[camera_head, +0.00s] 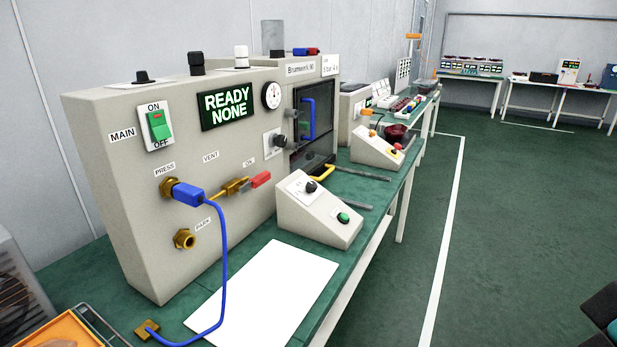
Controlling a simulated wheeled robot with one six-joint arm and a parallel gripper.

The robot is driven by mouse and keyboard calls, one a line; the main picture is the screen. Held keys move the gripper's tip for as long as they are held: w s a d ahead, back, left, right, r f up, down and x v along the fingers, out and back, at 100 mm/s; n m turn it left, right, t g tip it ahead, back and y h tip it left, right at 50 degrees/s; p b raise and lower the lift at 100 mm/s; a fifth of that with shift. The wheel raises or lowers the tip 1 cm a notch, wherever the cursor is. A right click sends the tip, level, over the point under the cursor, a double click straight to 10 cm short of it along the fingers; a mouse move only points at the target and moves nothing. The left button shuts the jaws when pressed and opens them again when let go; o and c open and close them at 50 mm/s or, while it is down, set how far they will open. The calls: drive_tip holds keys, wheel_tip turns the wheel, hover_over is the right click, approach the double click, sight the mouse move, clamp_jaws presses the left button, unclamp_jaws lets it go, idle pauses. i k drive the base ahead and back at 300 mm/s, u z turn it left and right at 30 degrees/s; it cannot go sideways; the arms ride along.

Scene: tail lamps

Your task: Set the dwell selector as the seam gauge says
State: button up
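A grey machine (105,220) stands on the green bench. Its round dial gauge (271,95) has markings too small to read; I cannot tell whether it is the seam gauge. A black knob on a white plate (279,141) sits below the dial. Another black knob (310,187) is on a sloped control box (325,222) in front, beside a green button (344,217). I cannot read either knob's label or setting, so I cannot tell which is the dwell selector. The display (228,104) reads READY NONE.
A blue hose connector (187,194) is on the PRESS fitting, its hose curving to the bench. A red-handled valve (260,180) and brass PARK fitting (184,239) are nearby. A white sheet (265,295) lies in front. Green floor (520,220) is clear at right.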

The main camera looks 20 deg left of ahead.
sight(311, 186)
drive_tip(key=u, duration=0.4)
drive_tip(key=i, duration=0.55)
drive_tip(key=u, duration=1)
drive_tip(key=i, duration=0.4)
drive_tip(key=u, duration=0.5)
